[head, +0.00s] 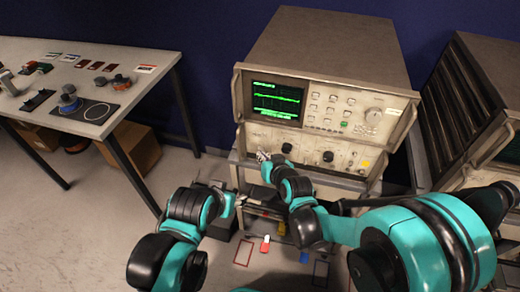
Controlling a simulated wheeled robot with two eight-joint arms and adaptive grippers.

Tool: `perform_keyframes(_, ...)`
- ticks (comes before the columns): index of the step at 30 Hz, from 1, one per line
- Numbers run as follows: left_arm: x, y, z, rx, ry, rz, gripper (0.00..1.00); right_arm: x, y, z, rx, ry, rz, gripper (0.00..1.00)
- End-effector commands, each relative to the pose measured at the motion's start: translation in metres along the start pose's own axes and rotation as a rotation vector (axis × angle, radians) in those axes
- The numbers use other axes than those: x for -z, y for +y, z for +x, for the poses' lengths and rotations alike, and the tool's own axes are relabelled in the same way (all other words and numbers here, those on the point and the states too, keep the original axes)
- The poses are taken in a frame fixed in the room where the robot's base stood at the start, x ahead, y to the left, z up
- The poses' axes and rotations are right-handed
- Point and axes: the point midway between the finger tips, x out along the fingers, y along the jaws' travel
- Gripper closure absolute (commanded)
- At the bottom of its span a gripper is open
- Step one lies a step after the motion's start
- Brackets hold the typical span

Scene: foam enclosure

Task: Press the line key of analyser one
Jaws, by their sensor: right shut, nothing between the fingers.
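The analyser (330,50) is a beige bench instrument with a lit green-trace screen (275,100), rows of small keys (330,108) and one green key (343,124). Its lower panel (305,150) carries dark knobs. I cannot make out which key is the line key; labels are too small to read. My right gripper (263,157) is shut and empty, in front of the lower panel's left end; I cannot tell whether it touches. It hides part of that corner. My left gripper (224,190) is lower and to the left, apart from the analyser; its fingers are unclear.
The analyser stands on a grey cart (240,172). At left is a grey table (110,68) with small parts, with cardboard boxes (130,146) beneath. A red-and-white item (265,244) and a blue item (304,256) lie low in front.

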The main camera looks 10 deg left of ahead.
Motion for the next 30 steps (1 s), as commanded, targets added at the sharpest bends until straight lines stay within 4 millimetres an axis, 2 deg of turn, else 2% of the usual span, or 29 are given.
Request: perform_keyframes(30, -0.0010, 0.0000, 0.0015, 0.000, 0.000, 0.000, 0.51, 0.0049, 0.0045, 0.0060, 0.000, 0.001, 0.000, 1.00)
